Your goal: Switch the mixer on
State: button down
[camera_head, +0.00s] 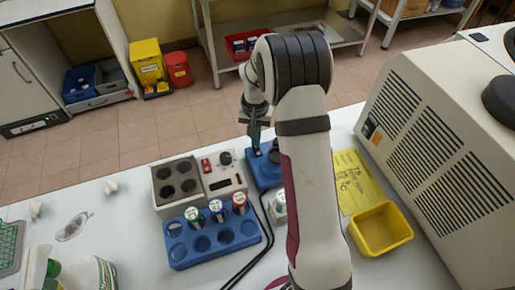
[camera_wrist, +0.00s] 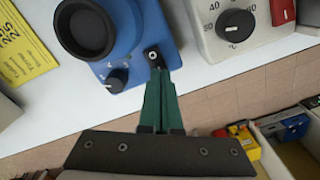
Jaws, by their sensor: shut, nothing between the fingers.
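The mixer is a blue box with a dark round cup on top. It stands behind my arm in the head view (camera_head: 258,177), partly hidden by it, and fills the upper middle of the wrist view (camera_wrist: 133,62). A black knob (camera_wrist: 117,79) sits on its front edge. A small dark switch (camera_wrist: 151,52) with a light spot lies to the right of the knob. My gripper (camera_wrist: 156,72) has green fingers, shut and empty, with the tips right at the switch. I cannot tell whether they touch it. The gripper also shows over the mixer in the head view (camera_head: 255,147).
A heater block (camera_head: 222,182) with a dial and red switch stands close left of the mixer. A blue tube rack (camera_head: 212,245) holds several capped tubes in front. A yellow tray (camera_head: 380,229), a yellow sheet (camera_head: 358,180) and a large vented machine (camera_head: 430,140) are on the right.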

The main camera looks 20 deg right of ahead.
jog(key=shift+f, duration=0.55)
jog(key=shift+r, duration=3.55)
jog(key=s+a+r, duration=0.4)
jog(key=s+r, duration=0.4)
jog(key=s, duration=0.1)
jog(key=s+a+r+y, duration=0.1)
jog(key=s+a, duration=0.2)
jog(key=s, duration=0.7)
jog(key=s+a, duration=0.3)
jog(key=s, duration=0.8)
jog(key=shift+s+a+r+y, duration=0.15)
jog(key=shift+s+r+y, duration=0.1)
jog(key=shift+r+y, duration=0.15)
